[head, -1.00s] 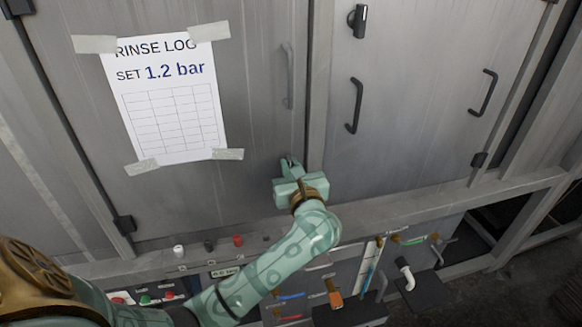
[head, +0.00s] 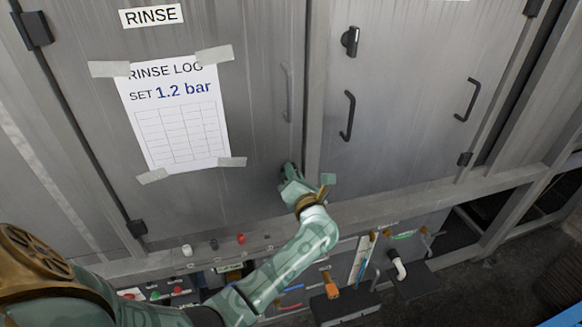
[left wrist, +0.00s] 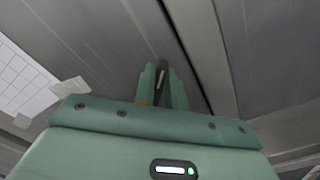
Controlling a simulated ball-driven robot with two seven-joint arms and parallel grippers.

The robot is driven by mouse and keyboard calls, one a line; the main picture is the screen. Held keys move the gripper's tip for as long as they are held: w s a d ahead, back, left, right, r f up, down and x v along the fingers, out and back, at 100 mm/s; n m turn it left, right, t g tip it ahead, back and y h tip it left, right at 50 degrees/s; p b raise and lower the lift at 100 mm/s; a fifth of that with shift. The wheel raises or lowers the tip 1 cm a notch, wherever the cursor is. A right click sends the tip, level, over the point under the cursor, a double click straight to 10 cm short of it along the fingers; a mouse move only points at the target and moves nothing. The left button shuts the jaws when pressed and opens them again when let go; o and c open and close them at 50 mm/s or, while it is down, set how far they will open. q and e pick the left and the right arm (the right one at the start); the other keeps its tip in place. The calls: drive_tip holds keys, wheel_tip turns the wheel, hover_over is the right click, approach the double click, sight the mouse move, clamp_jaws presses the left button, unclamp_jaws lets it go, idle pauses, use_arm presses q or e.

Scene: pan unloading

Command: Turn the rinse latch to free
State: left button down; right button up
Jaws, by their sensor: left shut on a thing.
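The rinse door (head: 245,110) is a grey metal panel under a RINSE label (head: 151,16). My left gripper (head: 289,168) is at the lower right of this door, close to its right edge. In the left wrist view, the two green fingers (left wrist: 162,82) are shut on a small dark latch (left wrist: 161,77) with a light mark on it. The fingers cover much of the latch, and the gripper hides it in the head view, so its exact angle is hard to tell. My right gripper is not in view.
A taped rinse log sheet (head: 177,120) hangs on the door. A grey handle (head: 287,92) is above my gripper. The neighbouring door has a dark latch (head: 351,41) and a black handle (head: 347,116). Knobs, including a red one (head: 241,239), line the ledge below.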

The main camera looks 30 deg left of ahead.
use_arm(q)
drive_tip(key=shift+w+d+f+m+p, duration=0.1)
drive_tip(key=shift+f+m+p, duration=0.1)
drive_tip(key=shift+m+p, duration=1.05)
drive_tip(key=shift+w+d+f+m+p, duration=0.15)
drive_tip(key=shift+m+p, duration=0.35)
drive_tip(key=shift+m, duration=1.45)
drive_tip(key=shift+s+a+f+m+p, duration=0.1)
drive_tip(key=shift+f+m+p, duration=0.1)
drive_tip(key=shift+m+p, duration=1.05)
drive_tip(key=shift+m+b, duration=0.3)
drive_tip(key=shift+m, duration=0.05)
drive_tip(key=c, duration=1.4)
unclamp_jaws()
drive_tip(key=shift+w, duration=0.1)
drive_tip(key=shift+c, duration=0.2)
drive_tip(key=shift+d, duration=0.1)
